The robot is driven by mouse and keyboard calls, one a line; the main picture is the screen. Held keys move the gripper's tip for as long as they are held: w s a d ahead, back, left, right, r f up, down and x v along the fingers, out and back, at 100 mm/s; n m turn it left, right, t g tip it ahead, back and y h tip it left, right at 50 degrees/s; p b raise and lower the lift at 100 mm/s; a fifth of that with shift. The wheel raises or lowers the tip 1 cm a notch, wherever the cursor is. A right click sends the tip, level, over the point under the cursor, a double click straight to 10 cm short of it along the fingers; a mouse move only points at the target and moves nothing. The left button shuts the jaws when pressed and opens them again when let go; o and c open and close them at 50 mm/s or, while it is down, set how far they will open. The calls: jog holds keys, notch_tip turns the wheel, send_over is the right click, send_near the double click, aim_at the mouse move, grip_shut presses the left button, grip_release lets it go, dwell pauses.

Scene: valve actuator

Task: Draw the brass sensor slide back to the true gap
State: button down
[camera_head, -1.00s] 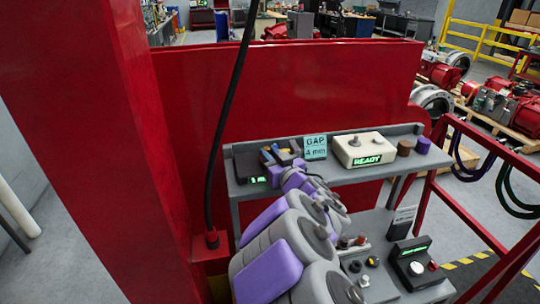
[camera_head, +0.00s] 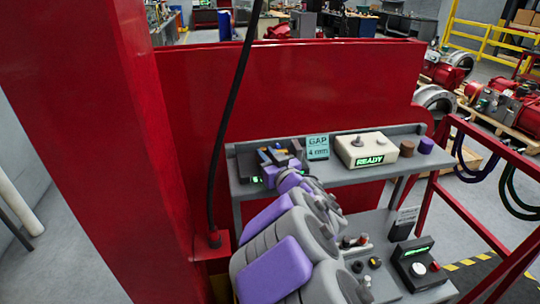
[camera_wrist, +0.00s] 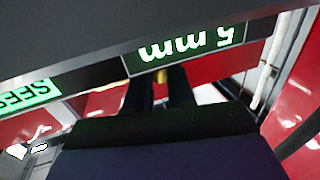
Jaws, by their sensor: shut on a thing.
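The gauge unit (camera_head: 246,163) is a dark box with a small lit green display at the left end of the grey bench. My gripper (camera_head: 282,155) is at this box, and my purple and grey arm hides much of it. In the wrist view, my two dark fingers (camera_wrist: 160,88) are close together on a small yellow brass piece, the sensor slide (camera_wrist: 162,75). Only a bit of the slide shows. A lit green display (camera_wrist: 187,48) is just above it, upside down and cut off, with "mm" readable. A card (camera_head: 318,147) on the bench reads "GAP 4 mm".
A cream box (camera_head: 367,150) showing "READY" stands right of the card, with brown (camera_head: 407,148) and purple (camera_head: 426,145) cylinders beside it. A lower shelf holds a dark control box (camera_head: 418,263) and knobs. A red column (camera_head: 100,130) and black cable (camera_head: 226,130) stand left.

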jog(key=c, duration=1.3)
grip_release()
jog(key=shift+o, duration=0.2)
jog(key=shift+s+d, duration=0.1)
jog(key=v, duration=0.6)
jog(key=shift+s+d+f+b, duration=0.15)
jog(key=shift+s+d+b, duration=0.1)
jog(key=shift+b, duration=0.35)
jog(key=b+v, duration=1)
jog(key=shift+s, duration=0.2)
